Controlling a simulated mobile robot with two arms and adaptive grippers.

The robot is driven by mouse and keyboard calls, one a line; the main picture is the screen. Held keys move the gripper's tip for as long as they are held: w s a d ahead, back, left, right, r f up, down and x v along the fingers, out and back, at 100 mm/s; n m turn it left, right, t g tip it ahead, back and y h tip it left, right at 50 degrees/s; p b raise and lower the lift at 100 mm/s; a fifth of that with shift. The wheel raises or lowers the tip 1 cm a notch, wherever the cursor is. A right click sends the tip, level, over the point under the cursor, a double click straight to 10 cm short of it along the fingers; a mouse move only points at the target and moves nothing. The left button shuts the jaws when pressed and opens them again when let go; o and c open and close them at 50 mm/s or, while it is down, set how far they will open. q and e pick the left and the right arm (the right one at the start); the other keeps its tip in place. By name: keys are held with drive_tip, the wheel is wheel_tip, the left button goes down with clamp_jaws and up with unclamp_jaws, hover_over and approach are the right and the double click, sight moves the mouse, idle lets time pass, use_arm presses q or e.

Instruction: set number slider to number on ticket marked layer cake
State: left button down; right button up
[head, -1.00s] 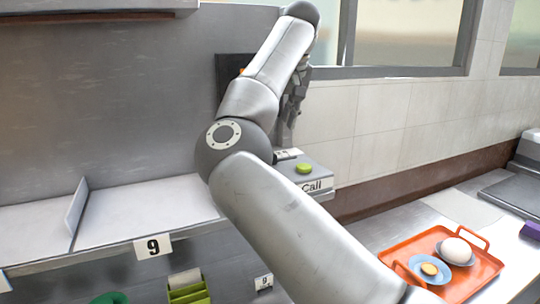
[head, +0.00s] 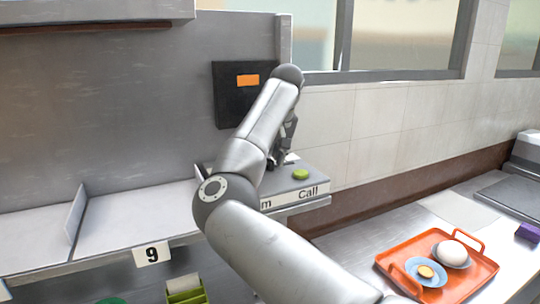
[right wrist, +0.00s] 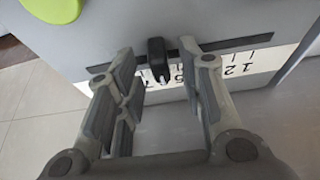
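In the right wrist view, the number slider's black knob (right wrist: 157,58) sits in a dark slot above a white number strip (right wrist: 262,62); digits near the knob look like 5 and 7, partly hidden, with 12 at the right. My right gripper (right wrist: 157,66) is open, with a finger on each side of the knob and gaps visible. In the head view my right gripper (head: 284,148) is partly hidden behind my arm, beside the grey box (head: 318,184) marked "Call". An orange slip (head: 248,80) is on a dark board (head: 228,100); no writing on it is legible. My left gripper is out of view.
A green button (head: 301,174) is on the box top, near my right gripper. An orange tray (head: 393,277) with small dishes stands on the right counter. A shelf with a divider (head: 75,214) and a "9" label (head: 152,254) is at left.

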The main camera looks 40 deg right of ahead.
clamp_jaws()
drive_tip(key=shift+r, duration=0.1)
idle(0.3)
drive_tip(key=shift+s+d, duration=0.1)
drive_tip(key=shift+d, duration=0.15)
unclamp_jaws()
